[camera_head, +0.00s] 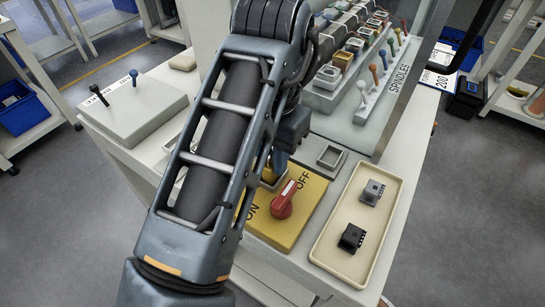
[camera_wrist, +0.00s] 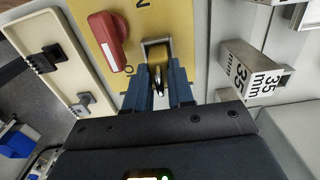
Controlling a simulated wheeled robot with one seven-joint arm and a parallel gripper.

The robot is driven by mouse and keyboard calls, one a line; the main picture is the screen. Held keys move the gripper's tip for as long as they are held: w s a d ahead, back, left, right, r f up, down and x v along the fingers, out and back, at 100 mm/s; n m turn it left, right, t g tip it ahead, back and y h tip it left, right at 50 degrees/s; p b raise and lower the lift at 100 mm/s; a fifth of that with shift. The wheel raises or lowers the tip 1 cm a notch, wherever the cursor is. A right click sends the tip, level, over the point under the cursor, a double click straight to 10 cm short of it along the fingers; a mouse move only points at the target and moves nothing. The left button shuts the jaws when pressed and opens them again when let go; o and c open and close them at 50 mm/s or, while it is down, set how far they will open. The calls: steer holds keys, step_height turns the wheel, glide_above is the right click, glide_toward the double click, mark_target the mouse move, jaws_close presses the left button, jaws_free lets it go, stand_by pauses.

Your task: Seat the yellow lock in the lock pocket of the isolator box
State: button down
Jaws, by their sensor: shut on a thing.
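The yellow isolator box (camera_head: 262,226) has a red rotary handle (camera_head: 284,200) and ON and OFF marks; it also shows in the wrist view (camera_wrist: 172,17). Its grey-rimmed lock pocket (camera_wrist: 146,43) lies beside the handle, just in front of my fingertips. My gripper (camera_wrist: 158,88) is shut on the yellow lock (camera_wrist: 157,56), which shows at the pocket opening. The fingers hide part of it, and I cannot tell how deep it sits. In the head view my gripper (camera_head: 279,160) points down at the box's far corner, and my arm hides much there.
A cream tray (camera_head: 325,238) with two small connectors (camera_head: 352,237) stands right of the box. A grey block marked 35 mm (camera_wrist: 252,70) stands near my gripper. A spindle rack (camera_head: 345,98) is behind. A panel with two levers (camera_head: 135,105) stands at the left.

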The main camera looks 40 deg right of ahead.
steer(key=shift+f, duration=0.1)
steer(key=c, duration=1)
jaws_free()
step_height(320, 180, up, 12)
steer(key=p, duration=1.1)
steer(key=shift+r, duration=0.2)
steer(key=shift+s+f, duration=0.1)
